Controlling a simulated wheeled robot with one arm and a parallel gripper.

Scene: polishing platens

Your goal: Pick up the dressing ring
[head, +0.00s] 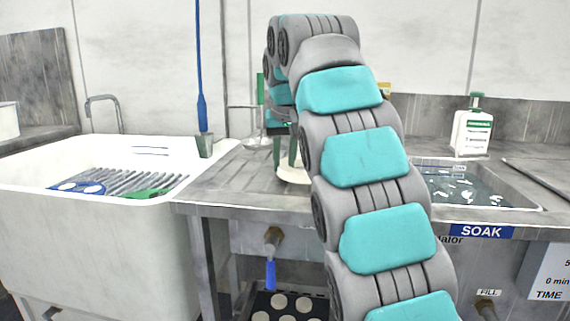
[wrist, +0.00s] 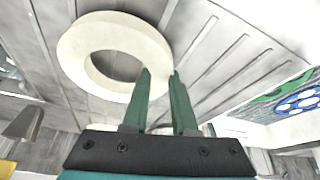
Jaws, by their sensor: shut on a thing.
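The dressing ring (wrist: 112,32) is a thick cream-white ring, seen large at the upper left of the wrist view. My gripper (wrist: 160,73) has two green fingers, and they are shut on the ring's near right wall, one finger at the hole side and the other at the outer side. In the head view the ring (head: 292,175) shows as a pale round shape at the lower ends of my green fingers (head: 285,160), over the metal drainboard. My arm hides part of it there. I cannot tell whether the ring touches the board.
A white sink (head: 95,225) with a grey rack is at left. A blue-handled tool (head: 202,100) stands behind the grooved drainboard (head: 225,180). At right are a water-filled soak basin (head: 465,190) and a white bottle (head: 472,130). Pale discs (head: 282,302) lie below the counter.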

